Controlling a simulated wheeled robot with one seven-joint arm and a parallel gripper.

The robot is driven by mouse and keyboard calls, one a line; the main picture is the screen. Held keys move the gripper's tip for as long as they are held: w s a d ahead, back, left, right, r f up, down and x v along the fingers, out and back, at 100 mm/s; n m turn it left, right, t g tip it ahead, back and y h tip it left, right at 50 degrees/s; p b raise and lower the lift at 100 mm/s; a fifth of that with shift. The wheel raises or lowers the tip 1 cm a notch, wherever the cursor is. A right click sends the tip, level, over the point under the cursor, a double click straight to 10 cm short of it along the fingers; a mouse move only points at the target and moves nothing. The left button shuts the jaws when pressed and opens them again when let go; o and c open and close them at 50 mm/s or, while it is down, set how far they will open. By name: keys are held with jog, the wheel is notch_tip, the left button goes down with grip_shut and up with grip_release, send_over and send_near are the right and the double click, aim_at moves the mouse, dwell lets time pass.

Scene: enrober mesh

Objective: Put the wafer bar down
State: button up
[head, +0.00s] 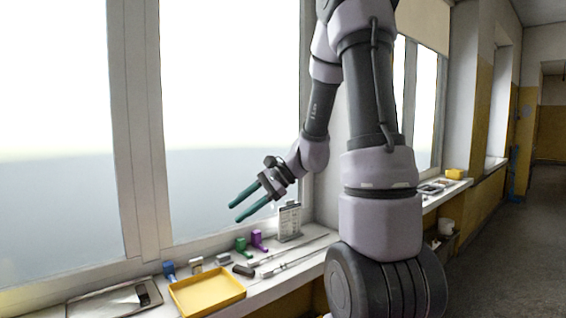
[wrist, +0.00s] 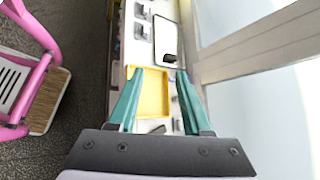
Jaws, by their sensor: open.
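A small dark brown bar (head: 243,270), which looks like the wafer bar, lies on the window sill just right of the yellow tray (head: 207,310) in the head view. My gripper (head: 235,208) has teal fingers spread apart with nothing between them, and hangs in the air above the sill, in front of the window. In the wrist view the open fingers (wrist: 159,74) point down over the yellow tray (wrist: 150,92), which looks empty. A small dark thing beside the right finger is partly hidden; I cannot tell what it is.
Blue (head: 168,269), beige (head: 195,265), green (head: 242,246) and purple (head: 258,240) small items stand along the sill. A sign holder (head: 289,222) and thin rods (head: 290,261) are to the right. A flat grey tray (head: 100,303) lies left. A pink chair (wrist: 40,60) stands on the floor.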

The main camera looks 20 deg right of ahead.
jog(key=s+r+n+h, duration=0.3)
jog(key=s+r+n, duration=0.2)
jog(key=s+r, duration=0.1)
jog(key=shift+s+d+r, duration=0.2)
jog(key=shift+s, duration=0.55)
jog(key=shift+o, duration=0.3)
jog(key=s+d+r+n+t+h, duration=0.4)
jog(key=s+r+h, duration=0.1)
jog(key=s+r, duration=0.2)
jog(key=shift+d+r, duration=0.2)
jog(key=shift+d, duration=0.15)
jog(key=shift+s+d+r, duration=0.1)
jog(key=shift+s, duration=0.05)
